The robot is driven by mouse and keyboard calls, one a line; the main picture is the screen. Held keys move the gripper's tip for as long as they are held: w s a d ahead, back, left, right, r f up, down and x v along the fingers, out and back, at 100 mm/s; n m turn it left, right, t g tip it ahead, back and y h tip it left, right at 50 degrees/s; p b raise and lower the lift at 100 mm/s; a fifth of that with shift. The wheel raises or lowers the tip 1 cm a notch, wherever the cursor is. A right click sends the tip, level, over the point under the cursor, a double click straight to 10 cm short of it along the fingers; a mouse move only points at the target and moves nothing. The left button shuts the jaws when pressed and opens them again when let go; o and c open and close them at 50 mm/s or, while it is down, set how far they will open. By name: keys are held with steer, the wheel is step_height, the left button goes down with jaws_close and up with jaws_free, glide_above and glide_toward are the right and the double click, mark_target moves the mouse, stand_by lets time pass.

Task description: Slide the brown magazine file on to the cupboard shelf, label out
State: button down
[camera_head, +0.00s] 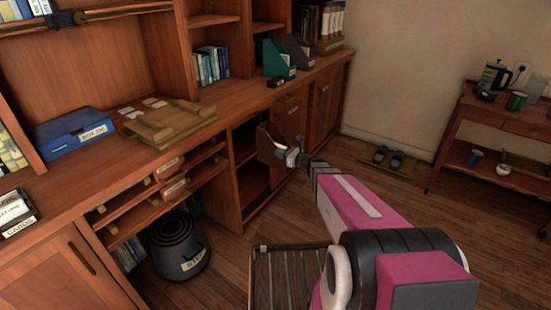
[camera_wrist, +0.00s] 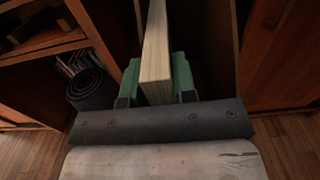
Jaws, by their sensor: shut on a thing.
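The brown magazine file (camera_head: 266,144) is held at the front of the open cupboard, just below the counter. My gripper (camera_head: 290,155) is shut on it. In the wrist view my gripper (camera_wrist: 157,88) has its green finger pads on both sides of the pale wooden edge of the file (camera_wrist: 157,50). The far part of the file runs toward the dark cupboard opening. The cupboard shelf (camera_head: 245,158) shows partly behind and left of the file. The label is not visible in either view. I cannot tell whether the file touches the shelf.
The counter (camera_head: 230,110) is above the opening. A green magazine file (camera_head: 273,57) and a grey one (camera_head: 298,52) stand on it. Closed cupboard doors (camera_head: 325,105) are to the right. A black bin (camera_head: 178,248) stands on the floor at left. Slippers lie on a mat (camera_head: 372,163) by the wall.

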mark_target(275, 167)
steer(key=f, duration=0.1)
steer(key=w+a+f, duration=0.1)
steer(key=a+f, duration=0.1)
steer(key=shift+w+a+f, duration=0.2)
steer(key=shift+w+f, duration=0.1)
steer(key=shift+f, duration=0.1)
steer(key=shift+w+a, duration=0.1)
steer(key=x, duration=2.5)
steer(key=shift+w+a+f, duration=0.2)
steer(key=shift+a, duration=0.05)
stand_by(0.9)
steer(key=shift+f, duration=0.6)
stand_by(1.2)
steer(key=c, duration=0.8)
jaws_free()
steer(key=shift+c, duration=0.2)
steer(key=shift+f, duration=0.1)
